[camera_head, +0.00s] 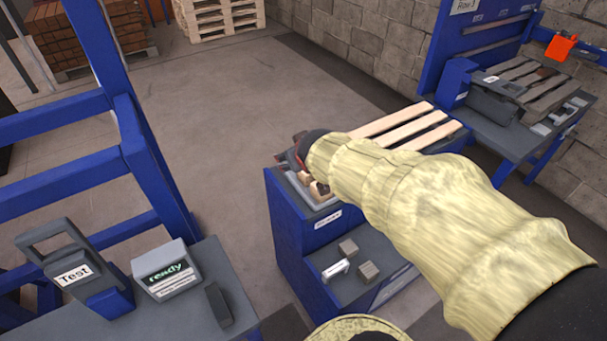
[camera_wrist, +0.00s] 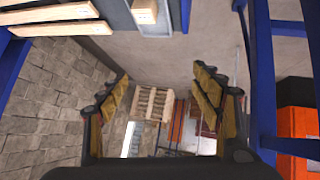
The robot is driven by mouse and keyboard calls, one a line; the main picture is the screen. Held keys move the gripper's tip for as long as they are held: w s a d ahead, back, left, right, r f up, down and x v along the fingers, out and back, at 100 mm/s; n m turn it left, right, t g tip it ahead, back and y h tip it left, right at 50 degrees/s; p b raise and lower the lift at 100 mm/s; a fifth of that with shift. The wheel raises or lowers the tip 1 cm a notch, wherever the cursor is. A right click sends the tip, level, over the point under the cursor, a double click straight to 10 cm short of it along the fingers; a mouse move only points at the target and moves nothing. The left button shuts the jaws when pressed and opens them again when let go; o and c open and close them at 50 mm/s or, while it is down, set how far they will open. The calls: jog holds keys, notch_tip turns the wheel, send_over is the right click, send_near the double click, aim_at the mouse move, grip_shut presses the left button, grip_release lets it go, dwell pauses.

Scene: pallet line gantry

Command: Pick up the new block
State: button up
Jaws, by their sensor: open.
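Pale wooden blocks (camera_head: 319,191) sit in a grey tray (camera_head: 325,205) on the near left corner of a blue bench, partly hidden by my sleeved arm. A pale block (camera_wrist: 145,11) also shows in the tray at the top edge of the wrist view. My gripper (camera_wrist: 163,88) is open, with its two fingers wide apart and nothing between them. In the head view it is mostly hidden behind the sleeve, close to the tray. The label under the tray is too small to read.
A slatted pallet (camera_head: 405,127) lies on the bench behind my arm. A blue frame (camera_head: 150,165) and a table with a Test device (camera_head: 78,270) stand at left. Open floor (camera_head: 230,110) lies beyond.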

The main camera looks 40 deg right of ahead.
jog(key=w+d+f, duration=0.4)
jog(key=d, duration=0.2)
jog(key=t+p, duration=0.1)
jog(key=t, duration=0.1)
send_over(306, 180)
jog(key=s, duration=0.3)
notch_tip(306, 180, down, 5)
jog(key=f+t+y, duration=0.1)
jog(key=f, duration=0.3)
jog(key=d+f+y, duration=0.1)
jog(key=f, duration=0.3)
jog(key=s+d+f+n+t+y+p, duration=0.1)
jog(key=f, duration=0.2)
jog(key=shift+d+f+t+y, duration=0.25)
jog(key=shift+f+t+y, duration=0.05)
jog(key=shift+f, duration=0.1)
jog(key=b+x, duration=0.1)
jog(key=x, duration=0.1)
jog(key=b+x, duration=0.1)
jog(key=x, duration=0.1)
jog(key=b+x, duration=0.1)
jog(key=x, duration=0.1)
jog(key=shift+w+f, duration=0.2)
jog(key=shift+f, duration=0.2)
jog(key=shift+w, duration=0.45)
jog(key=shift+c, duration=0.9)
jog(key=c, duration=1.1)
